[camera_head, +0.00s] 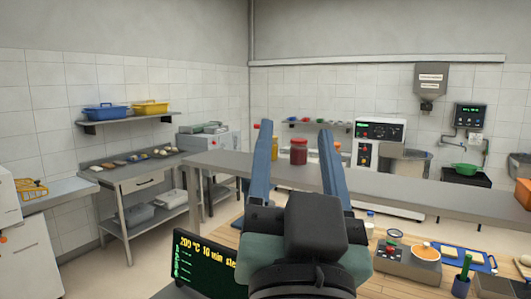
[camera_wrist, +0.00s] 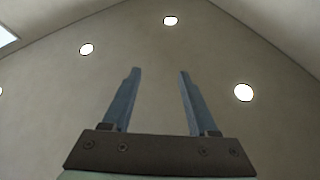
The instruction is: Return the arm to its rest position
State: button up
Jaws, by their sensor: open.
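My gripper (camera_head: 296,145) is raised in front of the head camera, its two blue-grey fingers pointing up and spread apart. It holds nothing. In the wrist view the same open fingers (camera_wrist: 158,75) point toward the ceiling (camera_wrist: 225,50) and its round lights, with empty space between them. In the head view my arm and wrist hide part of the wooden worktop below.
A steel table (camera_head: 125,178) stands left. Space around the raised fingers looks clear.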

jog(key=s+a+r+n+t+y, duration=0.1)
jog(key=s+a+r+n+t, duration=0.2)
jog(key=s+r, duration=0.3)
jog(key=shift+a+r+y, duration=0.15)
jog(key=shift+r+y, duration=0.15)
jog(key=shift+r, duration=0.15)
dwell(0.6)
